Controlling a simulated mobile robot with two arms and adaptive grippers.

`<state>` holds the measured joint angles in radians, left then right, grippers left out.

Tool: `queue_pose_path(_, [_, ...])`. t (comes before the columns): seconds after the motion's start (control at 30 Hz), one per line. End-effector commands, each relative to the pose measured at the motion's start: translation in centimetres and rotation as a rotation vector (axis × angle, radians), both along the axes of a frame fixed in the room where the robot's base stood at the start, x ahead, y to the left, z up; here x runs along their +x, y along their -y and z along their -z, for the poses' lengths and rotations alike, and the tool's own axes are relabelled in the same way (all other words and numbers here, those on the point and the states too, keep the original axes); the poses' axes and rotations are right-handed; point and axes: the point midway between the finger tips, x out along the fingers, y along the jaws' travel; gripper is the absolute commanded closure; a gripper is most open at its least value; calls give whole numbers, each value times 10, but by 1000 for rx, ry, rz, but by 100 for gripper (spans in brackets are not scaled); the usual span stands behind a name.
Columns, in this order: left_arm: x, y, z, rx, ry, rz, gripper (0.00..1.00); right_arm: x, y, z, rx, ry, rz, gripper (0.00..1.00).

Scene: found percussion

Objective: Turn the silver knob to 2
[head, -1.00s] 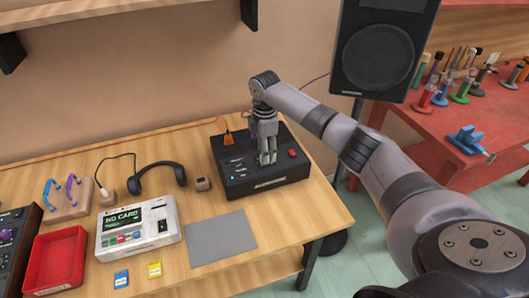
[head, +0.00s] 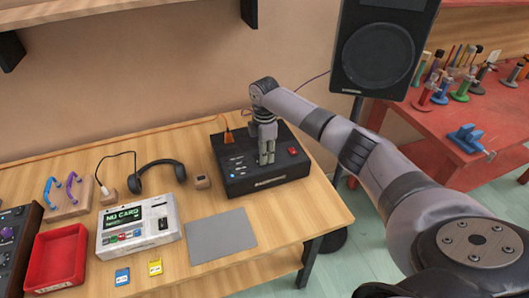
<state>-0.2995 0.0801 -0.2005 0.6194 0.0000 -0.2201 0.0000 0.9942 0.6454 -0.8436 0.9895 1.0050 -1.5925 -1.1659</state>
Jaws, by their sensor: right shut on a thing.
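A black box (head: 242,186) with a red switch and small lit marks stands at the right end of the wooden table. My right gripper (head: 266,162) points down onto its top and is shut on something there. The gripper's fingers hide what they hold, and I cannot make out the silver knob or its numbers. A small blue light (head: 232,175) shows on the box's top, left of the fingers. My left gripper does not show.
A grey mat (head: 221,236), a white device reading "NO CARD" (head: 112,243), headphones (head: 158,175) and a red tray (head: 57,258) lie on the table. An orange plug (head: 228,138) is at the box's back. A black speaker (head: 380,50) stands behind my right arm.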

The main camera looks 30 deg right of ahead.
Motion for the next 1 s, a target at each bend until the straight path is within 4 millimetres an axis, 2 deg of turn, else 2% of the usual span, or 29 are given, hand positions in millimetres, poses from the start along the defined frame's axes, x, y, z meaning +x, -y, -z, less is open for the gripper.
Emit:
queue_pose_path(0.2, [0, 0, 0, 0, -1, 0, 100, 0, 0, 0, 0, 0, 0, 100])
queue_pose_path(0.53, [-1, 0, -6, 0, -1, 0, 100, 0, 0, -2, 1, -2, 36, 100])
queue_pose_path(0.77, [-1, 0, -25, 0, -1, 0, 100, 0, -1, -4, 3, -3, 162, 100])
queue_pose_path(1.0, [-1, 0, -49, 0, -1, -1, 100, 0, -1, -5, 2, -4, 376, 100])
